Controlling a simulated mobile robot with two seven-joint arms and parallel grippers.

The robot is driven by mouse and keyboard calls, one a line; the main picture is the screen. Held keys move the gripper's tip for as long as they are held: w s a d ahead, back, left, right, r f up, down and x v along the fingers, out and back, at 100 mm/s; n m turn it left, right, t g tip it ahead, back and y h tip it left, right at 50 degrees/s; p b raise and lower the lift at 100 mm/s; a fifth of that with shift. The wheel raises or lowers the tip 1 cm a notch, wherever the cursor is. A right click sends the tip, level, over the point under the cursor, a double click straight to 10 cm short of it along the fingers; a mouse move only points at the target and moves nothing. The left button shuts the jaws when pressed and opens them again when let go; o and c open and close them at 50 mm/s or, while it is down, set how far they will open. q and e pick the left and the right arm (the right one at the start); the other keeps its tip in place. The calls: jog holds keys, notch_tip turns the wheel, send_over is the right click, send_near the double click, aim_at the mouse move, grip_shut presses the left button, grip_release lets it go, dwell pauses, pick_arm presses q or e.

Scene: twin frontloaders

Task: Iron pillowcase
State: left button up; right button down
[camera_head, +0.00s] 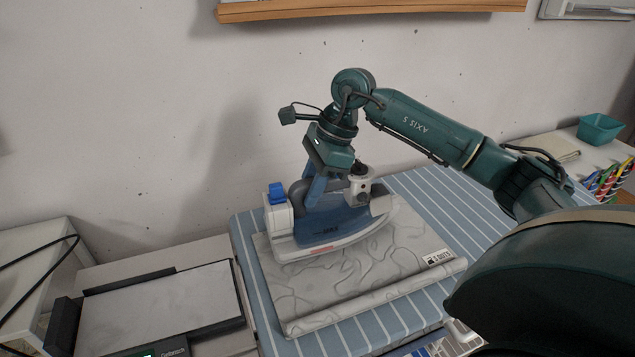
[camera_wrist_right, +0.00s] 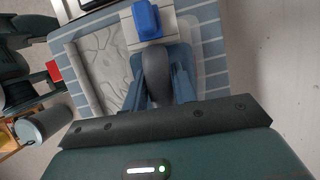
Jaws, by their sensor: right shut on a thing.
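A blue and white iron (camera_head: 345,236) rests on or just above the grey patterned pillowcase (camera_head: 318,298); I cannot tell which. The pillowcase lies on a blue striped ironing surface (camera_head: 258,282), wrinkle-like lines across it. My right gripper (camera_head: 318,192) reaches down from above and is shut on the iron's dark handle. In the right wrist view the handle (camera_wrist_right: 157,75) sits between the two blue fingers, with the iron's blue cap (camera_wrist_right: 147,19) beyond it. The pillowcase also shows left of the iron in that view (camera_wrist_right: 103,72). My left gripper is out of view.
A flat grey-topped device (camera_head: 160,308) with a dark frame stands at the lower left. A teal bin (camera_head: 600,129) and striped markers (camera_head: 612,180) are on the right-hand surface. A wooden shelf edge (camera_head: 370,8) hangs on the wall above.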

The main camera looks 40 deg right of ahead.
aim_at(284, 196)
jog(key=shift+w+a+r+p, duration=0.1)
jog(key=shift+w+a+p, duration=0.15)
jog(key=shift+a, duration=0.9)
jog(key=shift+w+a+r+p, duration=0.1)
jog(key=shift+w+a, duration=0.25)
jog(key=shift+a, duration=0.75)
jog(key=shift+w+a+f, duration=0.1)
jog(key=shift+w+a, duration=0.05)
jog(key=shift+a, duration=0.55)
jog(key=shift+w+a+f, duration=0.1)
jog(key=shift+w+a, duration=0.05)
jog(key=shift+a, duration=0.55)
jog(key=shift+r, duration=0.15)
jog(key=shift+r+p, duration=1.1)
jog(key=shift+r, duration=0.65)
